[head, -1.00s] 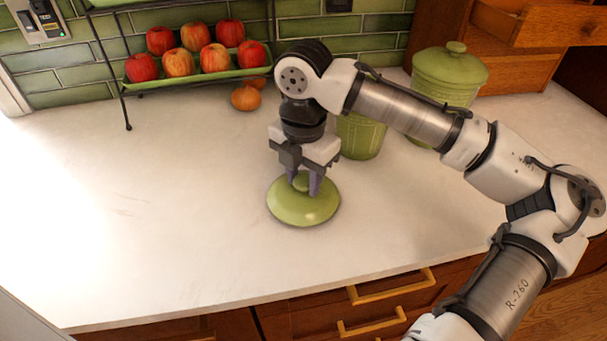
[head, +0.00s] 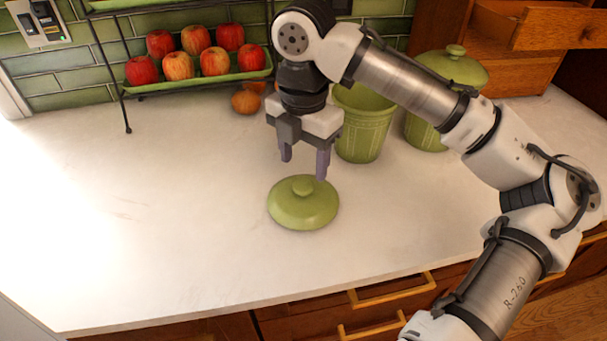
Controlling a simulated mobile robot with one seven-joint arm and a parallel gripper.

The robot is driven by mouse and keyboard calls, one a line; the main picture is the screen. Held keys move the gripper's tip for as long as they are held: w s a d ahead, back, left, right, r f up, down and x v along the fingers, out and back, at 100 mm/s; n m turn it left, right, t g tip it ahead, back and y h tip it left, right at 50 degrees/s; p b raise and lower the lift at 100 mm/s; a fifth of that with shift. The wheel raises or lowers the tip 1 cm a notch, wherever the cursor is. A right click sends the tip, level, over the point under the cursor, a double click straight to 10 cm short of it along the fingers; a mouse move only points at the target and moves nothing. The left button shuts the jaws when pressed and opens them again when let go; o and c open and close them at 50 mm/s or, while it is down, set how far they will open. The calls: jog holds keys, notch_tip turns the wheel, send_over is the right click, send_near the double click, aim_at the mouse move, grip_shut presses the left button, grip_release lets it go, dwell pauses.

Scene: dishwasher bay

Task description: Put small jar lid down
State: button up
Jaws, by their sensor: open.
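The small jar lid (head: 303,208) is a round green lid with a knob on top. It rests knob-up on the white countertop, near the middle of the head view. My gripper (head: 304,168) is open and empty above the lid, with its two purple-grey fingers spread and pointing down. The fingers are clear of the knob. A green jar without a lid (head: 362,138) stands upright behind and to the right of my gripper, its upper part partly covered by my arm.
A larger lidded green jar (head: 450,70) stands at the back right, partly behind my arm. A black rack (head: 122,75) holds apples on a green tray at the back left. Small orange fruit (head: 245,102) sits below it. The countertop (head: 150,230) is clear on the left.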

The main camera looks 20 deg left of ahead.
aim_at(303, 185)
notch_tip(303, 185, up, 6)
jog(key=shift+r, duration=0.25)
dwell(0.4)
